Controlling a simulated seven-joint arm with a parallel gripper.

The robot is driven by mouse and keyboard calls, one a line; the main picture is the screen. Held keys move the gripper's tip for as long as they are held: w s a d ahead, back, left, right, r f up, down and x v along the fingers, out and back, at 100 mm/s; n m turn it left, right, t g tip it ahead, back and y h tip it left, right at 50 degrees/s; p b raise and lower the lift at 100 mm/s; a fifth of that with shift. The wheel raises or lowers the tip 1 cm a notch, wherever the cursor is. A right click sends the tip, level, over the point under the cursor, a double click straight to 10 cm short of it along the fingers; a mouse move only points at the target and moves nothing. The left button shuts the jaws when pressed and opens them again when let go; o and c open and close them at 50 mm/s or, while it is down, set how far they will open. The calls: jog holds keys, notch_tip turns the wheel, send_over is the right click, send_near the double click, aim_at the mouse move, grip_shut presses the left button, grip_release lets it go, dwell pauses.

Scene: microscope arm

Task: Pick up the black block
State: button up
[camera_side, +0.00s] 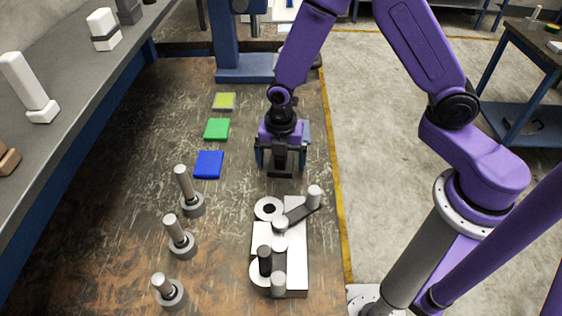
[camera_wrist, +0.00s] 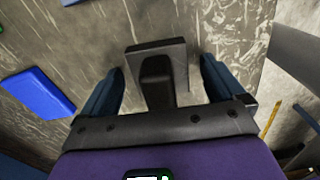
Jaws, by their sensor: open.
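The black block (camera_side: 281,171) is on the brown worktop, directly beneath and partly hidden by my gripper (camera_side: 282,158). In the wrist view the black block (camera_wrist: 155,48) lies between the two blue fingers of my gripper (camera_wrist: 161,78), with a gap on each side. The fingers are spread and hold nothing. The block looks stepped, with a broad dark part and a smaller raised part nearer the palm. Whether the fingertips touch the worktop cannot be told.
Blue (camera_side: 209,164), green (camera_side: 217,129) and yellow (camera_side: 224,101) tiles lie left of my gripper. A white fixture (camera_side: 294,246) with cylinders stands in front. Several grey pegged pieces (camera_side: 180,242) stand at front left. A blue column (camera_side: 226,45) rises behind.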

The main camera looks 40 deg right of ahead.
jog(key=c, duration=1.5)
jog(key=shift+r, duration=0.1)
jog(key=shift+w+r, duration=0.1)
jog(key=shift+r, duration=0.55)
jog(key=s+d+r, duration=0.2)
jog(key=s+r, duration=0.3)
jog(key=s, duration=0.1)
jog(key=s+d+r, duration=0.2)
jog(key=s+r, duration=0.4)
jog(key=s, duration=0.1)
jog(key=shift+s+d+r, duration=0.15)
jog(key=shift+d+r, duration=0.1)
jog(key=shift+d, duration=0.15)
